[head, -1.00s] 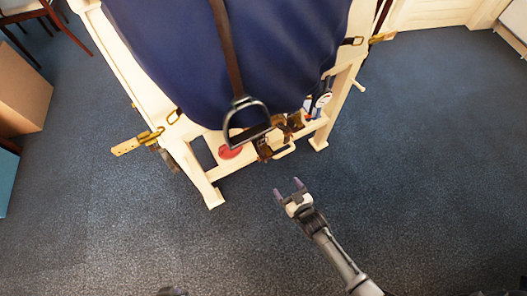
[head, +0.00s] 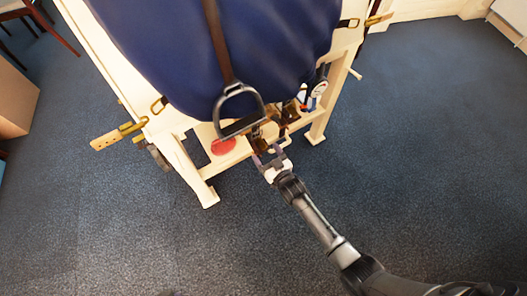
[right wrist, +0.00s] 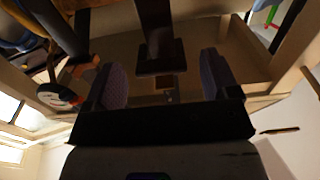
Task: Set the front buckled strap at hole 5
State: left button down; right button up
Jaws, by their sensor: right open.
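A saddle form under a dark blue cover (head: 180,50) stands on a cream wooden frame. A tan strap with holes (head: 105,140) sticks out at the frame's left side, by a brass buckle (head: 130,127). Another brass-fitted strap end (head: 378,19) shows at the right side. Which is the front strap, I cannot tell. A brown strap (head: 217,45) hangs down the middle with a metal stirrup (head: 240,108). My right gripper (head: 268,155) is open, just below the stirrup. In the right wrist view its open fingers (right wrist: 165,78) flank a dark upright piece. My left gripper is not in view.
The cream frame's lower shelf (head: 205,135) holds a red disc (head: 223,146), brown leather pieces and a round white dial (head: 320,88). A cardboard box (head: 15,100) stands at the left. The carpet (head: 430,140) is clear to the right.

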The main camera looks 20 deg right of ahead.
jog(key=shift+w+a+b, duration=0.2)
jog(key=shift+w+b, duration=0.15)
jog(key=shift+w, duration=0.8)
jog(key=shift+c, duration=0.3)
